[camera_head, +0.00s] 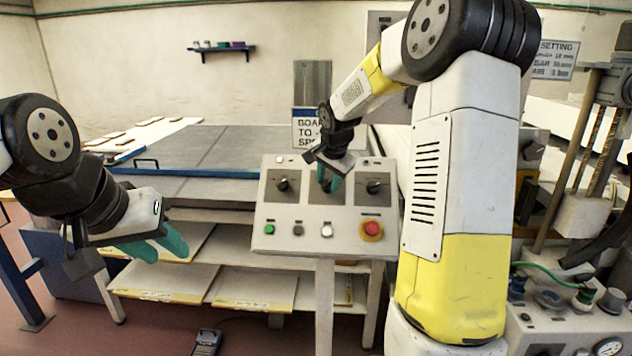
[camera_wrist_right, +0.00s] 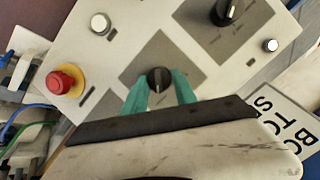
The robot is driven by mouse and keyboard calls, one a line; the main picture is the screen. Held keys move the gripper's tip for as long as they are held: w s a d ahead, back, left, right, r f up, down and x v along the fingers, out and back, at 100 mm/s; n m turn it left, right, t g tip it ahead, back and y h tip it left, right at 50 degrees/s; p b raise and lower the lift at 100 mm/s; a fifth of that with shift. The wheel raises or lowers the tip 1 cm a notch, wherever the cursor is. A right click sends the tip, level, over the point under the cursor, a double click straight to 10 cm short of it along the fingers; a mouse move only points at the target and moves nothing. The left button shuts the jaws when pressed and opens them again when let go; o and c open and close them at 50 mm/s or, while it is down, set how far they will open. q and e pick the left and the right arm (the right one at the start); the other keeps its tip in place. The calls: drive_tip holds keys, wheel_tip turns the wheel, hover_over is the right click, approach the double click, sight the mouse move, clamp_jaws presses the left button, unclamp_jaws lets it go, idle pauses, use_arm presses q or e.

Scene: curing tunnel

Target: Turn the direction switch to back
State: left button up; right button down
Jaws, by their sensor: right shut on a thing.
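The grey control panel (camera_head: 340,215) stands on a post and carries three black rotary knobs in a row. My right gripper (camera_head: 329,184) is shut on the middle knob, with a teal finger on each side. The labels are too small to read, so I cannot tell which knob is the direction switch. My left gripper (camera_head: 158,245) hangs left of the panel, fingers apart and empty.
The left knob (camera_head: 283,184) and right knob (camera_head: 374,187) flank the held one. A red stop button (camera_head: 371,230), white button (camera_head: 327,230) and green button (camera_head: 269,229) line the panel's lower part. A grey-topped table (camera_head: 190,150) stands behind. A machine (camera_head: 570,320) is at right.

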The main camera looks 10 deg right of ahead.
drive_tip(key=n+h, duration=0.1)
drive_tip(key=n, duration=0.3)
drive_tip(key=shift+a+g, duration=0.2)
drive_tip(key=shift+g, duration=0.1)
drive_tip(key=n, duration=0.2)
drive_tip(key=n+h, duration=0.1)
drive_tip(key=n, duration=0.1)
drive_tip(key=shift+a+h, duration=0.15)
drive_tip(key=shift+h, duration=0.15)
drive_tip(key=n+h, duration=0.1)
drive_tip(key=n, duration=0.3)
drive_tip(key=shift+a, duration=0.1)
drive_tip(key=shift+f+n+t+h, duration=0.15)
drive_tip(key=shift+n+t+h, duration=0.35)
drive_tip(key=shift+n, duration=1.5)
drive_tip(key=c, duration=1)
unclamp_jaws()
